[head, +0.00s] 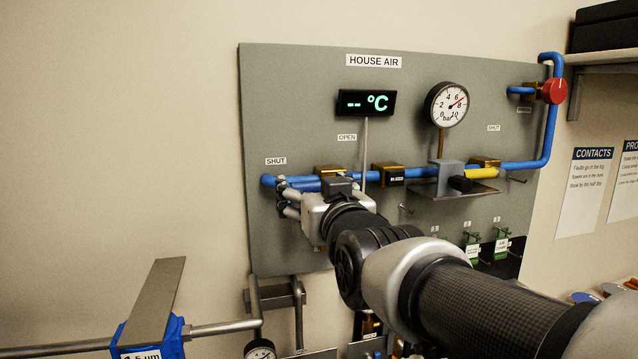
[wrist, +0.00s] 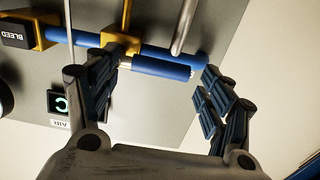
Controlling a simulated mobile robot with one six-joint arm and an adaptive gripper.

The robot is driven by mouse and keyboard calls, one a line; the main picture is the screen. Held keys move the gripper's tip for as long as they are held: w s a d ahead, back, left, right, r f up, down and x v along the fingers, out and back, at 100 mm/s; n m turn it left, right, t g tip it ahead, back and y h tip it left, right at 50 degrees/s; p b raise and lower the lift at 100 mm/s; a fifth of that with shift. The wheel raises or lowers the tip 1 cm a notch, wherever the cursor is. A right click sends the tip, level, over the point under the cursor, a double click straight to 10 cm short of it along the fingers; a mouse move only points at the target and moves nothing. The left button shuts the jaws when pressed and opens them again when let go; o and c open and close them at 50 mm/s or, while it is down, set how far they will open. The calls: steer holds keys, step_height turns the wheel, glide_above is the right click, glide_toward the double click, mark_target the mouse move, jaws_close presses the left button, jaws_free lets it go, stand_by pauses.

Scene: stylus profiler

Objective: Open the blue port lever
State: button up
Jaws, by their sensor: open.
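The blue lever (wrist: 160,69) is a short round handle at a brass valve body (wrist: 121,43) on the wall panel. It lies alongside the blue pipe, its far end toward the SHUT label (head: 276,161). The OPEN label (head: 347,137) is up and to the right of the valve. My gripper (head: 288,197) is at the left end of the pipe, in front of the panel. In the wrist view its two fingers are apart, with the lever showing between and beyond them. I cannot tell whether either finger touches it. In the head view my wrist hides part of the lever.
The grey House Air panel (head: 300,100) carries a gauge (head: 446,105), a °C display (head: 366,103), a red knob (head: 555,91) and a yellow handle (head: 481,173). A shelf box (head: 457,186) juts out at right. A blue block (head: 150,335) on a pipe stands lower left.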

steer(key=shift+w+a, duration=0.25)
steer(key=shift+w, duration=0.45)
steer(key=shift+c, duration=0.4)
steer(key=c, duration=1.4)
